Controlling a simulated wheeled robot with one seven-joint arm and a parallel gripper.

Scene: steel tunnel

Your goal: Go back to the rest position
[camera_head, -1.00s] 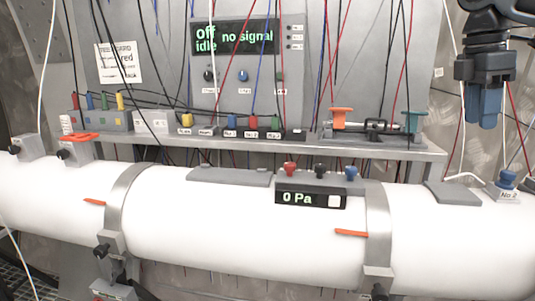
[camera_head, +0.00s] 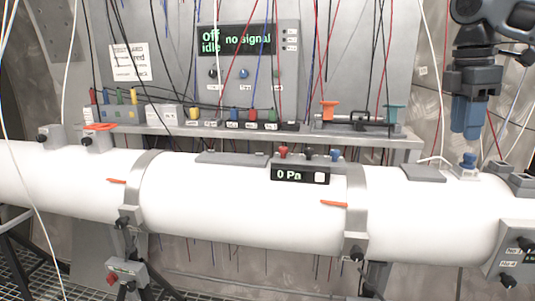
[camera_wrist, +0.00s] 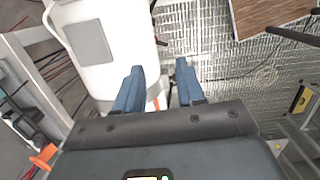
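My gripper (camera_head: 467,118) hangs at the upper right of the head view, blue fingers pointing down, in front of the back wall and above the right part of the white tube (camera_head: 240,205). In the wrist view, the two blue fingers of my gripper (camera_wrist: 160,66) stand apart with nothing between them. Part of a white cylindrical body (camera_wrist: 110,40) lies beyond the left finger there.
A grey shelf (camera_head: 415,143) behind the tube carries several coloured plugs and a syringe-like device (camera_head: 360,118). A display panel (camera_head: 240,40) reads "no signal"; a small gauge (camera_head: 300,174) reads 0 Pa. Cables hang in front. Grating floor (camera_wrist: 235,60) shows in the wrist view.

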